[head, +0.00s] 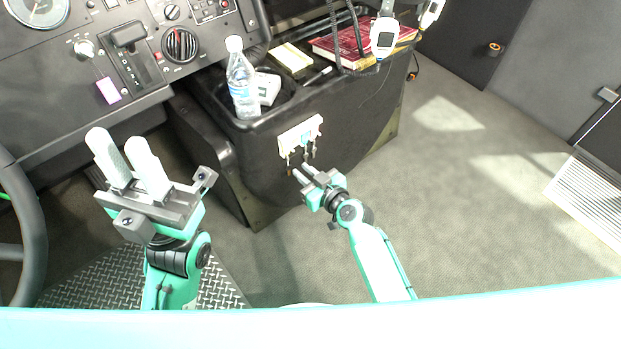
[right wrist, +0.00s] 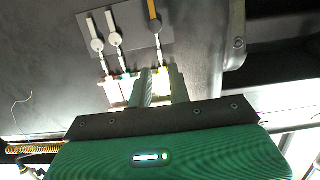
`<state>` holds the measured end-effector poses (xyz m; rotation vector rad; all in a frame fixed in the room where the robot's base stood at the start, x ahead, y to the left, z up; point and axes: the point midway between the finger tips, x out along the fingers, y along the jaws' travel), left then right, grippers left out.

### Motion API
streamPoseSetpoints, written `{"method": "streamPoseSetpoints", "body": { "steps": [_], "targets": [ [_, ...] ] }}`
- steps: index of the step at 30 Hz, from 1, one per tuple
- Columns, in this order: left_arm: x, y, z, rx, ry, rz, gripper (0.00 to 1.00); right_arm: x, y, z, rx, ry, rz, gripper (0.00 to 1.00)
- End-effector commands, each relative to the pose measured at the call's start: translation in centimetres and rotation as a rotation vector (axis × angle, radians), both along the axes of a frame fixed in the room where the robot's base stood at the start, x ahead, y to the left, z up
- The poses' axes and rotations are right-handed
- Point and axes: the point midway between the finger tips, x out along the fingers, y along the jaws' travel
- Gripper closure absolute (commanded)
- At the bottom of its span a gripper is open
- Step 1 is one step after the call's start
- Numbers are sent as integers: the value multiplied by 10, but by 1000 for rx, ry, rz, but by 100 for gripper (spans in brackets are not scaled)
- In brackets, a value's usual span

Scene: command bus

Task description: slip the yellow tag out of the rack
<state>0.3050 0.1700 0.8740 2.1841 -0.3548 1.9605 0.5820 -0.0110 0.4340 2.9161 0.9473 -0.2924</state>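The cream rack (head: 301,135) is on the front of the dark console in the head view, with keys (head: 306,156) hanging below it. In the right wrist view, tags stand in a row, the yellow tag (right wrist: 164,84) at the right with an orange-headed key (right wrist: 154,14) joined to it. My right gripper (head: 299,176) is just below and in front of the rack. In the right wrist view its two fingers (right wrist: 162,92) stand apart, one on either side of the yellow tag; contact is unclear. My left gripper (head: 126,150) is open and empty at the left, away from the rack.
A water bottle (head: 242,80) and a small white box (head: 267,88) stand on the console above the rack. A red book (head: 345,42) and hanging handsets (head: 384,36) are at its far end. The steering wheel (head: 30,235) is at the left. The floor at the right (head: 470,190) is clear.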

Motion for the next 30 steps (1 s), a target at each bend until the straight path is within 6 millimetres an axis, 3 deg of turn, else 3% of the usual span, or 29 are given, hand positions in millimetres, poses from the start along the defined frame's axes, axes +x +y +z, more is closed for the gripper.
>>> {"method": "streamPoseSetpoints", "body": {
  "steps": [15, 30],
  "targets": [
    [-1, 0, 0, -5, -39, 0, 69, 38, 27, -11, -1, -1, 0, 81],
    [-5, 1, 8, -9, -65, 0, 69, 43, 32, -11, 0, 0, 0, 81]
  ]
}}
